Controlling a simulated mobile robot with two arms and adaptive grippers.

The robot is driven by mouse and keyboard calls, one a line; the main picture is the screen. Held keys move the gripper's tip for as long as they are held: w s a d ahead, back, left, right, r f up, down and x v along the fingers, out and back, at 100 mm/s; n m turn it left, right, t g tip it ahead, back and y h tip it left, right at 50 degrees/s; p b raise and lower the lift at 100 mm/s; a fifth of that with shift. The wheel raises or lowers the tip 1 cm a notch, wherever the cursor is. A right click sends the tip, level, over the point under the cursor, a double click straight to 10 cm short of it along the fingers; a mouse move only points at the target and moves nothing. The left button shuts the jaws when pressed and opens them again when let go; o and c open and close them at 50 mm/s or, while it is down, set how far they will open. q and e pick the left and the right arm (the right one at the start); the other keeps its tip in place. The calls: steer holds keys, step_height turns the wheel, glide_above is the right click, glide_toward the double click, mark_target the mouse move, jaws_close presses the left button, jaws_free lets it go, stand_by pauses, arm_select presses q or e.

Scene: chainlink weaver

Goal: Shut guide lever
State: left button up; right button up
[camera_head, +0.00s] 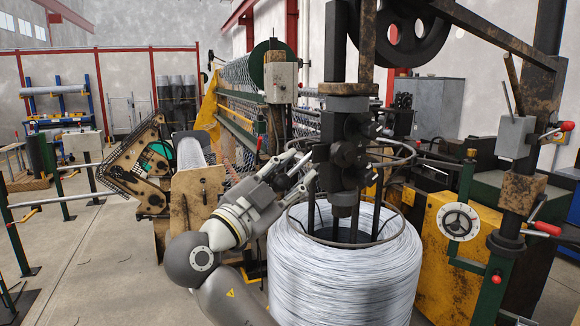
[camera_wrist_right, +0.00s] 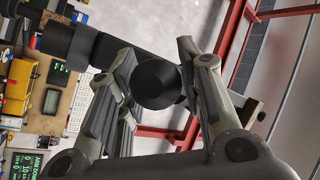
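My right gripper (camera_head: 303,167) is at the left side of the black guide mechanism (camera_head: 350,150), above the wire coil. In the right wrist view its two fingers (camera_wrist_right: 162,75) are spread apart. A black round-ended knob (camera_wrist_right: 158,83), which looks like the end of the guide lever, sits between them. The fingers flank the knob; I cannot tell whether either touches it. In the head view the gripper and the dark mechanism overlap, so the lever itself is hard to make out. My left gripper is not in view.
A large wire coil (camera_head: 345,275) stands below the mechanism, with a metal ring (camera_head: 405,152) around its upper part. Red-handled levers (camera_head: 547,228) and a yellow box with a handwheel (camera_head: 458,222) are at the right. Open floor (camera_head: 95,260) lies at the left.

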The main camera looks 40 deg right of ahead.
steer(key=shift+c, duration=0.2)
steer(key=shift+w, duration=0.1)
jaws_close()
steer(key=shift+d+f, duration=0.15)
steer(key=shift+d, duration=0.05)
steer(key=shift+w+f, duration=0.1)
steer(key=shift+f, duration=0.05)
